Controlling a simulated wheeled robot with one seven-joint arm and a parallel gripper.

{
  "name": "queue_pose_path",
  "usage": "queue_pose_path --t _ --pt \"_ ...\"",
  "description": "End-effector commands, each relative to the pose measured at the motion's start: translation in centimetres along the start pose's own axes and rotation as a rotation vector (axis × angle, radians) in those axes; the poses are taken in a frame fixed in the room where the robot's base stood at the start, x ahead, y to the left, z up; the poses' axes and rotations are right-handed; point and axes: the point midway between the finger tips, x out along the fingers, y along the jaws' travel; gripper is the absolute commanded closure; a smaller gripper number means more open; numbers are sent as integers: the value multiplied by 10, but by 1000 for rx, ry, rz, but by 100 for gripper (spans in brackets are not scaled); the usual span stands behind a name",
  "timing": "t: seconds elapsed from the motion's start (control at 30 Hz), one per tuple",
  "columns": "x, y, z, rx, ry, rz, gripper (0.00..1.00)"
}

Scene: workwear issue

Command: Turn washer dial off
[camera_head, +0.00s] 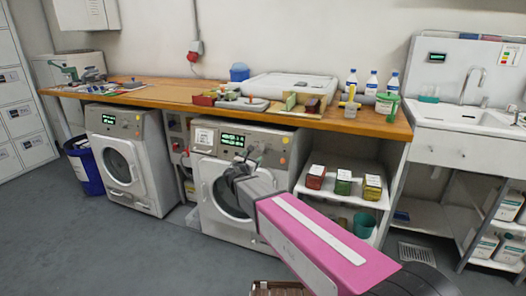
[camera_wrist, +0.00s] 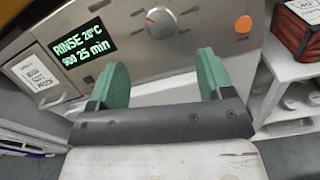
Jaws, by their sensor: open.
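The washer (camera_head: 222,212) on the right stands under the wooden counter, with my gripper (camera_head: 240,164) in front of its control panel. In the wrist view the dial (camera_wrist: 160,22) is a round metal knob with a red pointer mark. Beside it, the green-lit display (camera_wrist: 84,48) reads RINSE 20°C, 900, 25 min. My gripper (camera_wrist: 160,78) has its two green fingers spread wide and empty. They are below the dial in that view, apart from it. In the head view my gripper and arm cover part of this washer's front and door.
An orange button (camera_wrist: 243,24) sits right of the dial. A second washer (camera_head: 128,160) stands to the left. A shelf (camera_head: 330,192) with several labelled blocks stands close on the right. The counter (camera_head: 165,92) overhangs the washers. Open floor lies in front.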

Motion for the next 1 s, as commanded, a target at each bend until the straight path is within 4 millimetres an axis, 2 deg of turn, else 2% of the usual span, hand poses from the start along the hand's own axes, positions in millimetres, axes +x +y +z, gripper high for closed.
queue_pose_path --t 0.3,0.5,0.7,1.0 --pt "57 0 -1 3 0 -4 26" --pt "85 -1 -1 3 1 -3 26" --pt "98 -1 -1 4 1 -3 26" --pt "99 -2 0 4 1 -3 26"
